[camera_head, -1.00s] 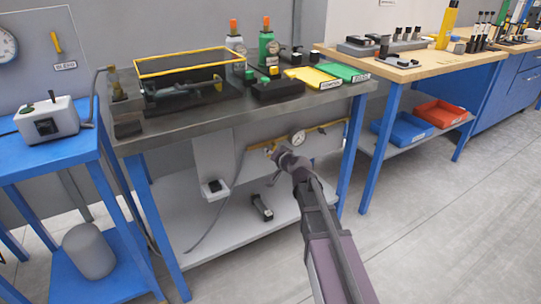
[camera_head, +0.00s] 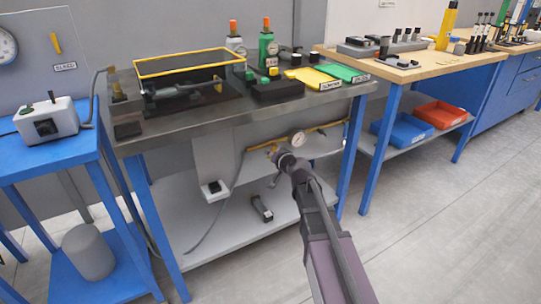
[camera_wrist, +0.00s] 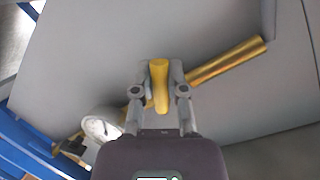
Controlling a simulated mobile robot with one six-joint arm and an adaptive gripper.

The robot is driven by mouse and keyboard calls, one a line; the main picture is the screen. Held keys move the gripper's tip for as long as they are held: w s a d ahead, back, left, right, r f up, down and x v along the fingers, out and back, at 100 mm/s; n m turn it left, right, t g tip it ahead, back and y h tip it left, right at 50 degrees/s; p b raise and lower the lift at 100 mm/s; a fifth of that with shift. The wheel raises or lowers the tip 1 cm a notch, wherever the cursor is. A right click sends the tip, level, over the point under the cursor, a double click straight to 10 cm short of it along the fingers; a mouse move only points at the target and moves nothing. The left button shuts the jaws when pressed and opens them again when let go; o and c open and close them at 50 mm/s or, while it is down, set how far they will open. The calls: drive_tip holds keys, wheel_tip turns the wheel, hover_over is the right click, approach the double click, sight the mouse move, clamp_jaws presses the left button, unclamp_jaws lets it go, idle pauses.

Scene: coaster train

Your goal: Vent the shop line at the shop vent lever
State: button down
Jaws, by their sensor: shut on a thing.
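My gripper (camera_wrist: 158,88) is shut on a yellow lever handle (camera_wrist: 159,72), seen between its fingers in the wrist view. A brass pipe (camera_wrist: 228,63) runs up to the right just behind it. In the head view my gripper (camera_head: 281,155) is under the steel bench, at the brass line (camera_head: 328,127) on the grey back panel. My wrist and gripper hide most of the lever there. A round white gauge (camera_head: 298,138) sits on this line, just above and right of my gripper. It also shows at lower left in the wrist view (camera_wrist: 101,127).
The steel bench top (camera_head: 190,124) overhangs the line, with bottles and small devices on it. A blue bench leg (camera_head: 350,155) stands to the right. The lower shelf (camera_head: 225,240) holds a small dark device (camera_head: 262,208). The floor on the right is clear.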

drive_tip(key=n, duration=0.2)
drive_tip(key=d+h+b, duration=0.1)
drive_tip(key=shift+w+f+n+t, duration=0.2)
drive_tip(key=shift+f+n+t, duration=0.1)
drive_tip(key=shift+n, duration=0.1)
drive_tip(key=shift+w+d+n+t+h+b, duration=0.2)
drive_tip(key=shift+n+t+h, duration=0.1)
drive_tip(key=shift+n, duration=0.4)
drive_tip(key=shift+w+d+n+t+h+b, duration=0.1)
drive_tip(key=shift+d+n+t+h+b, duration=0.15)
drive_tip(key=shift+n, duration=0.45)
drive_tip(key=c, duration=0.9)
unclamp_jaws()
drive_tip(key=shift+c, duration=0.2)
drive_tip(key=shift+s+a, duration=0.1)
